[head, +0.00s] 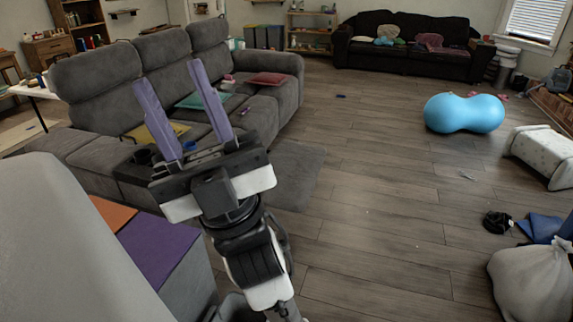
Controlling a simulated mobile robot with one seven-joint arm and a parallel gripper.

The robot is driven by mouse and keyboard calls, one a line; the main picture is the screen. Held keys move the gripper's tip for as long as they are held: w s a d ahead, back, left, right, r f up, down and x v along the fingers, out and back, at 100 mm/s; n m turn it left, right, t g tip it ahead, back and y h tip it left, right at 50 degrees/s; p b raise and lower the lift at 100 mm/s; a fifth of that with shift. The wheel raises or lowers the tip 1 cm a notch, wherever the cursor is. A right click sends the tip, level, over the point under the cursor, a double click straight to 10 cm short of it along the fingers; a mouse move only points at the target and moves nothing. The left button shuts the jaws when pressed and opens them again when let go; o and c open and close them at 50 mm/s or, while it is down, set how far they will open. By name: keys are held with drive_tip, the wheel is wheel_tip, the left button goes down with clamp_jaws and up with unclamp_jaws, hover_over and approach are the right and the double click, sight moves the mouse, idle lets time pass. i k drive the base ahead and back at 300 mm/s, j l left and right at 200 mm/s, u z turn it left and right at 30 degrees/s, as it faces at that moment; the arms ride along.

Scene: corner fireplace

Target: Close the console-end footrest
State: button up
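The grey sofa (150,62) stands at the left, with several backrests and seats. A dark console with a cup holder (140,172) is set in its near part, partly behind my gripper. A flat grey panel (300,168) lies low in front of the sofa, right of my gripper; I cannot tell whether it is the footrest or a mat. My gripper (167,76) is open, its two purple fingers pointing up and apart with nothing held between them. It appears in front of the sofa seats, and its distance from them is unclear. My gripper and arm hide part of the sofa front.
A large grey shape (70,240) and a purple-topped box (155,245) crowd the near left. A blue peanut ball (464,113), a white padded box (545,155) and a pale sack (535,280) stand at the right. The wooden floor (390,200) between is mostly clear.

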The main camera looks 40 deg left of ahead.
sight(296, 167)
drive_tip(key=i+l+u, duration=0.1)
drive_tip(key=u, duration=0.25)
drive_tip(key=i+l+u, duration=0.15)
drive_tip(key=u, duration=0.2)
drive_tip(key=i+l+u, duration=0.2)
drive_tip(key=u, duration=0.15)
drive_tip(key=i+l+u, duration=0.25)
drive_tip(key=i+l, duration=0.1)
drive_tip(key=l, duration=0.75)
drive_tip(key=i+l+z, duration=0.1)
drive_tip(key=i, duration=0.85)
drive_tip(key=i+j, duration=0.3)
drive_tip(key=j+z, duration=0.05)
drive_tip(key=j, duration=0.05)
